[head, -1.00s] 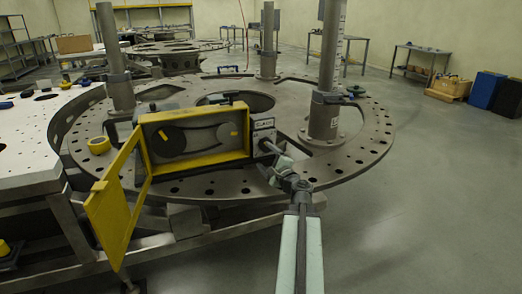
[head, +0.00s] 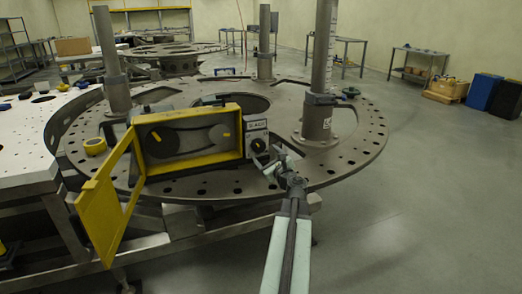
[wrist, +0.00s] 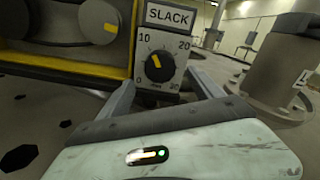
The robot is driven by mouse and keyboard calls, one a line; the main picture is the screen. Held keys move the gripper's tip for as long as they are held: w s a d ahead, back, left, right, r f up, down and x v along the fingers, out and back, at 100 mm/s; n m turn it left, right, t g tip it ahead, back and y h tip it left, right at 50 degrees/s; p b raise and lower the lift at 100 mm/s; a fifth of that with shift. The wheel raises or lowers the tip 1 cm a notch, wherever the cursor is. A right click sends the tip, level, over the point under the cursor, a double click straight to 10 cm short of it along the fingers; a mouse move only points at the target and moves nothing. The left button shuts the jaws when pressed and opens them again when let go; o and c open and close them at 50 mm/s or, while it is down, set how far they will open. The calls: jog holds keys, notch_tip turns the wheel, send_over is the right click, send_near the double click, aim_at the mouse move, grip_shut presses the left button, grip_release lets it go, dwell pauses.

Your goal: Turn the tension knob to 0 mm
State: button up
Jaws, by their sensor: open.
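The tension knob (wrist: 159,66) is a round black dial with an orange pointer mark, on a pale panel marked SLACK (wrist: 171,16). Its scale shows 0, 10, 20, 30 and mm. The pointer aims up and slightly left, between 10 and 20. The knob also shows in the head view (head: 259,145), at the right end of the yellow box (head: 192,166). My gripper (wrist: 160,80) is open, one finger to the lower left of the knob and one to the lower right. No contact with the knob is visible. In the head view my gripper (head: 265,161) is just below the knob.
The box's yellow door (head: 101,212) hangs open to the left. A thick grey post (head: 317,120) stands on the round perforated plate (head: 352,160) to the right of the knob.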

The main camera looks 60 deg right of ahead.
aim_at(260, 148)
jog(key=x, duration=0.6)
jog(key=c, duration=1.1)
jog(key=shift+s+a, duration=0.1)
jog(key=shift+s, duration=0.1)
jog(key=shift+c, duration=1.3)
jog(key=shift+w, duration=0.15)
